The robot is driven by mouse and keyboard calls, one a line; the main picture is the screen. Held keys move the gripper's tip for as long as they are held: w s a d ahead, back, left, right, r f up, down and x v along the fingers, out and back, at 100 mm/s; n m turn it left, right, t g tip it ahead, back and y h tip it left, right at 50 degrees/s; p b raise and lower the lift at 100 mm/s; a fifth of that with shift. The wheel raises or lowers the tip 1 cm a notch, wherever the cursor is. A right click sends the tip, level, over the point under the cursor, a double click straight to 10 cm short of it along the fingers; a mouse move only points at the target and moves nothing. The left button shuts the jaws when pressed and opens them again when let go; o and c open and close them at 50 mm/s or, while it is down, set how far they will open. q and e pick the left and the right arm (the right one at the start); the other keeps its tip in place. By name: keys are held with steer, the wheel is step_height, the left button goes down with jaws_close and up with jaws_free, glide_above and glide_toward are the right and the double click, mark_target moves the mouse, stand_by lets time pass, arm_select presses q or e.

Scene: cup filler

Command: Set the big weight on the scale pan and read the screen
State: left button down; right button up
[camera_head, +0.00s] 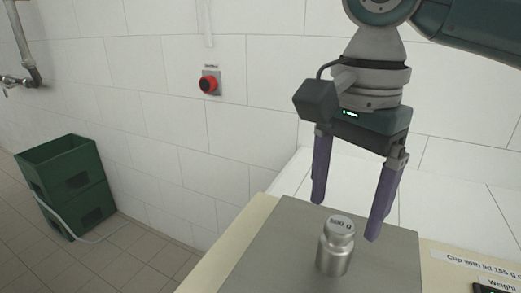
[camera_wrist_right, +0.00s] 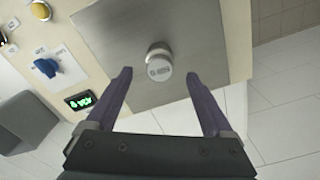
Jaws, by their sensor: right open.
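The big weight (camera_head: 334,254), a silver metal cylinder with a knob marked 500 g, stands upright on the grey scale pan (camera_head: 281,244). It also shows on the pan in the right wrist view (camera_wrist_right: 159,62). My right gripper (camera_head: 345,219) is open, its purple fingers pointing down above the pan. The fingertips appear apart from the weight, with nothing between them touching it. The screen (camera_wrist_right: 80,101) glows green in the right wrist view, but its digits are too small and tilted to read. My left gripper is not in view.
A label strip (camera_head: 476,265) lies right of the pan. A red button (camera_head: 209,84) is on the tiled wall. Green crates (camera_head: 68,187) stand on the floor at left.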

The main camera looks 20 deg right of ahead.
mark_target(340, 224)
step_height(340, 224, up, 5)
steer(key=shift+r, duration=0.15)
stand_by(0.4)
steer(key=s+a+f+n+t+y+p, duration=0.25)
steer(key=s+a+f+n, duration=0.5)
steer(key=a+n, duration=0.4)
steer(key=s+d+n+t+h+p, duration=0.1)
steer(key=s+d+n+h+p, duration=0.15)
steer(key=s+d+n, duration=0.5)
step_height(340, 224, up, 37)
steer(key=s+m+p, duration=0.1)
steer(key=p, duration=3.7)
steer(key=shift+d+r+m, duration=0.2)
steer(key=shift+d+m, duration=0.1)
steer(key=shift+s, duration=0.1)
